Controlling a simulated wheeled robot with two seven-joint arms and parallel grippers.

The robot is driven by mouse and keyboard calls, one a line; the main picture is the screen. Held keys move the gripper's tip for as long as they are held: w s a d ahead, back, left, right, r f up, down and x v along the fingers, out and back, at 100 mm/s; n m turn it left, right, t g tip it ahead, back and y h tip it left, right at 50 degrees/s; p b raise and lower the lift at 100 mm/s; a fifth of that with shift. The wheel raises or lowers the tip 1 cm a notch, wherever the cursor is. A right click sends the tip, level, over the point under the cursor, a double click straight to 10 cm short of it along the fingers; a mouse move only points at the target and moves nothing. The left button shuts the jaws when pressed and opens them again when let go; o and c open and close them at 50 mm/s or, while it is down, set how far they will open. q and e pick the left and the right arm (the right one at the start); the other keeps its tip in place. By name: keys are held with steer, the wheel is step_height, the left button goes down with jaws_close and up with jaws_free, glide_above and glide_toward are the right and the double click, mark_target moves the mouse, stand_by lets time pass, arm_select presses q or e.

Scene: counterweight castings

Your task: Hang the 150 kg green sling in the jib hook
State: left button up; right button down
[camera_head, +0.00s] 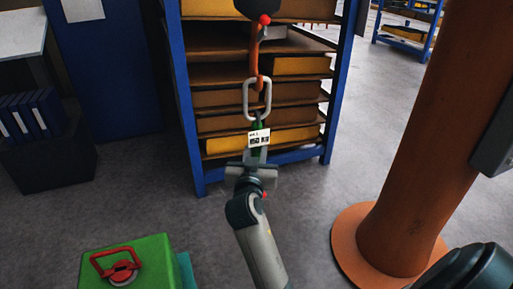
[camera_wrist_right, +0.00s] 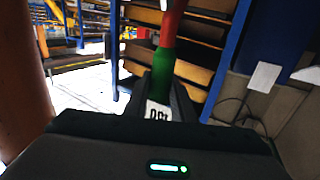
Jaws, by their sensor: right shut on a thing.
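The green sling (camera_head: 258,127) is upright in the middle of the head view, with a white tag (camera_head: 259,138) that reads 150 kg. A pale oblong link (camera_head: 248,100) is at its top. The orange jib hook (camera_head: 255,50) hangs above from a dark block; its lower end overlaps the top of the link, and I cannot tell whether the link is seated in it. My right gripper (camera_head: 256,163) is shut on the sling just below the tag. In the right wrist view, the green sling (camera_wrist_right: 163,72) rises from between the jaws, with a red part above. My left gripper is not in view.
A blue rack (camera_head: 187,125) with brown and yellow shelves stands behind the hook. An orange column (camera_head: 415,150) on a round base is at the right. Grey floor lies between.

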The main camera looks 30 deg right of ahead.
steer(key=shift+r, duration=0.1)
steer(key=c, duration=1.4)
jaws_free()
steer(key=shift+f, duration=0.2)
